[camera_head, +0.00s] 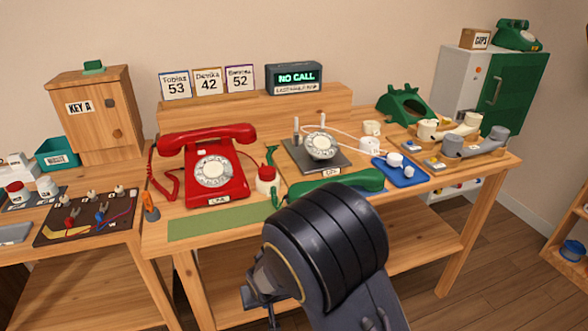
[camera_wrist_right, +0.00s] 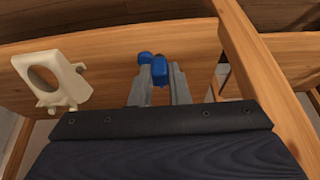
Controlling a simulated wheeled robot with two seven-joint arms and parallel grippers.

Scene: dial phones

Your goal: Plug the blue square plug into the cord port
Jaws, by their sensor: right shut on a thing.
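My right gripper (camera_wrist_right: 160,82) is shut on a blue piece, the blue square plug (camera_wrist_right: 160,69), which shows at its fingertips in the right wrist view. A second rounded blue part sits beside it at the left finger; I cannot tell if it belongs to the plug. In the head view my dark right arm fills the lower middle, in front of the table's front edge, and the plug cannot be made out there. I cannot identify the cord port with certainty in either view. My left gripper is not in view.
The table (camera_head: 400,207) holds a red phone (camera_head: 213,165), a green handset (camera_head: 335,183), a grey dial base (camera_head: 300,155) and a blue tray (camera_head: 408,178). A green mat (camera_head: 220,222) lies bare at the front. A cream ring-shaped bracket (camera_wrist_right: 72,85) is left of my gripper.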

